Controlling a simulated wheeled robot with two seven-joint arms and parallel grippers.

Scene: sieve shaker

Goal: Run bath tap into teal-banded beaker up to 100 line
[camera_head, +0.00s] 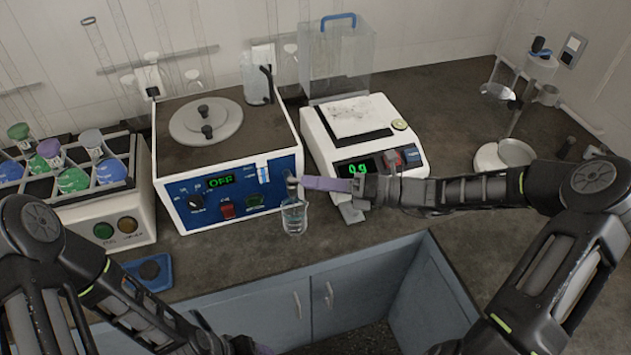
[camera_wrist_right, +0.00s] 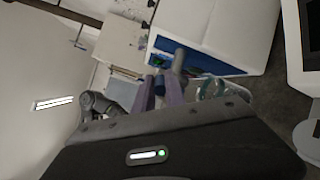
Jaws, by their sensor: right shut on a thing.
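The water bath (camera_head: 226,170) has a blue front panel with a green "OFF" display. Its tap (camera_head: 291,184) is at the right end of the panel, and its grey body also shows in the right wrist view (camera_wrist_right: 180,60). The clear beaker (camera_head: 293,217) is below the tap with some liquid in it; its teal rim shows in the right wrist view (camera_wrist_right: 214,88). I cannot read its level or lines. My right gripper (camera_head: 306,183) reaches in from the right, its purple fingers shut on the blue tap handle (camera_wrist_right: 158,86). My left gripper (camera_head: 252,347) is mostly cut off at the bottom edge.
A rack of capped flasks (camera_head: 70,180) is on the left. A blue tray (camera_head: 150,270) lies at the counter's front left. A stand (camera_head: 515,150) is at the back right. An opening is below the counter edge.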

